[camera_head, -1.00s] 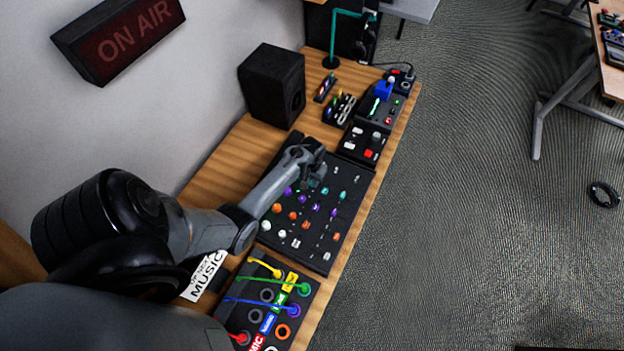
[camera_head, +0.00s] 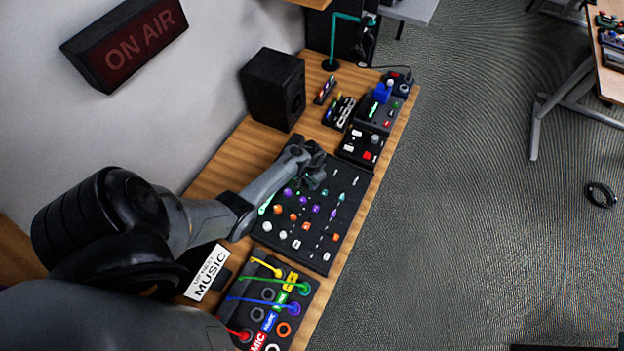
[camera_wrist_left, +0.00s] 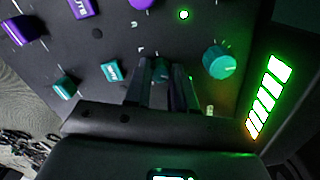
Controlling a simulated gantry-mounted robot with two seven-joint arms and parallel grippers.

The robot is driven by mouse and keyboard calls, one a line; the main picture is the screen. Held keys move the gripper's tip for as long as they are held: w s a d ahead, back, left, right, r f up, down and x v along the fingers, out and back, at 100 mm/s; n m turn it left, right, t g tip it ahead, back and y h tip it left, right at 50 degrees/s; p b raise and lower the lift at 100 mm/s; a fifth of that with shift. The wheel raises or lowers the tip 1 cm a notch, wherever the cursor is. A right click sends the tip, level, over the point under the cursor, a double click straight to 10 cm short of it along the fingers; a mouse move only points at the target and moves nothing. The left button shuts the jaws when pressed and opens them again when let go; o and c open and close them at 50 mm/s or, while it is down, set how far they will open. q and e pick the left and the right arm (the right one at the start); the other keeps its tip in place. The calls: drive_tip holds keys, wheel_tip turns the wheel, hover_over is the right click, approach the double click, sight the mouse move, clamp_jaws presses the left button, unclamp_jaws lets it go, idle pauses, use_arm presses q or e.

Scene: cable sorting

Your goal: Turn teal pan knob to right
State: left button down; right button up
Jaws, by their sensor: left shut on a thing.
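The black mixer panel (camera_head: 293,258) lies on the wooden desk and carries several coloured knobs and buttons. My left gripper (camera_head: 316,180) is over its far part. In the left wrist view, my left gripper (camera_wrist_left: 161,72) points down at the panel with its fingers shut on a small teal knob (camera_wrist_left: 160,70), mostly hidden between them. Another teal knob (camera_wrist_left: 219,62) stands clear just right of the fingers, and one more teal knob (camera_wrist_left: 65,86) is at the left. The held knob's pointer cannot be made out. My right gripper is not in view.
A lit green level meter (camera_wrist_left: 268,98) is right of the fingers. A teal button (camera_wrist_left: 112,71) and purple knobs (camera_wrist_left: 20,30) are nearby. A black speaker (camera_head: 272,90) stands behind the panel; a patch box with cables (camera_head: 265,300) is in front.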

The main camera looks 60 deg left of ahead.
use_arm(q)
drive_tip(key=m+p, duration=0.1)
drive_tip(key=m, duration=0.3)
drive_tip(key=shift+a+r, duration=0.1)
drive_tip(key=m, duration=0.2)
drive_tip(key=shift+m, duration=0.3)
drive_tip(key=m, duration=0.3)
drive_tip(key=shift+m, duration=2.2)
drive_tip(key=c, duration=0.9)
unclamp_jaws()
drive_tip(key=shift+c, duration=0.2)
